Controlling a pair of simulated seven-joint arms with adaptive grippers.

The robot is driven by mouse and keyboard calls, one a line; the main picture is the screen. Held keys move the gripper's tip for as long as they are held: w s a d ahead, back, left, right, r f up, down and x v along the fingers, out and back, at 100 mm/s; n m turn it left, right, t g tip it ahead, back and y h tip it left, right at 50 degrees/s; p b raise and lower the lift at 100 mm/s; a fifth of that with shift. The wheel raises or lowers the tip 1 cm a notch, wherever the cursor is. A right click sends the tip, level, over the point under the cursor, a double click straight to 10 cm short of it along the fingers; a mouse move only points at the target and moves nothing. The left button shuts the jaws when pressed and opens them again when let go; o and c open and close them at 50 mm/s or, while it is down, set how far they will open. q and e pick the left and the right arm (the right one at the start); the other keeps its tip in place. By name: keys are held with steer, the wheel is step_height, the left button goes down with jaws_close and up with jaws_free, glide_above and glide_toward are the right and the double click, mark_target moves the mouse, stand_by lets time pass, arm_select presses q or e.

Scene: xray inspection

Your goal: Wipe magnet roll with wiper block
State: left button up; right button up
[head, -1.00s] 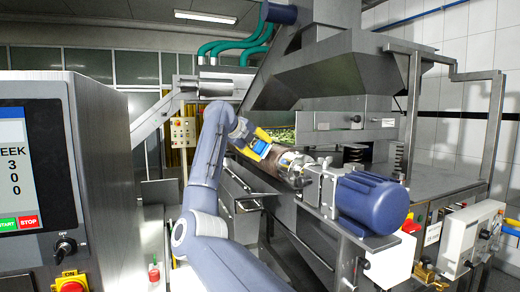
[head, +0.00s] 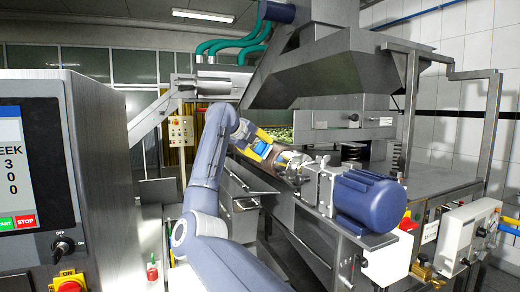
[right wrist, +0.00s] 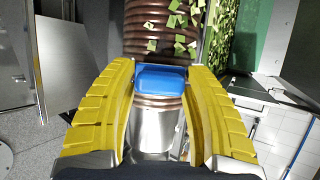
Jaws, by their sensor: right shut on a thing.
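The magnet roll (right wrist: 155,32) is a brown ribbed cylinder with a smooth metal end section in the right wrist view. Several green flakes cling to its far part, and the nearer ribs look clean. In the head view the roll (head: 282,155) lies beside the motor, partly behind my gripper. The blue wiper block (right wrist: 162,78) sits between the yellow fingers of my right gripper (right wrist: 160,82), which is shut on it. The block lies over the ribs, and it looks in contact with them. In the head view my right gripper (head: 259,149) is over the roll. My left gripper is out of view.
A blue motor (head: 370,200) stands at the roll's near end. Green flakes (head: 283,133) lie behind the roll under the hopper (head: 335,65). A control cabinet (head: 100,170) stands at the left, and a white control box (head: 470,235) at the right.

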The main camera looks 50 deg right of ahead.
steer(key=shift+s+d+f, duration=0.1)
steer(key=shift+d+f, duration=0.1)
stand_by(0.3)
steer(key=shift+w+d+r, duration=0.1)
steer(key=shift+w+d, duration=0.3)
steer(key=shift+w, duration=0.45)
steer(key=shift+w+d, duration=0.4)
steer(key=shift+w, duration=0.45)
steer(key=shift+w+d, duration=0.5)
steer(key=shift+w, duration=0.35)
steer(key=shift+w+d, duration=0.45)
steer(key=shift+w, duration=0.4)
steer(key=shift+s+a+f, duration=0.1)
steer(key=shift+s+a, duration=0.45)
steer(key=shift+s, duration=0.6)
steer(key=shift+s+a+f, duration=0.1)
steer(key=shift+s+a, duration=0.45)
steer(key=shift+s, duration=0.65)
steer(key=shift+s+a, duration=0.55)
steer(key=shift+s, duration=0.6)
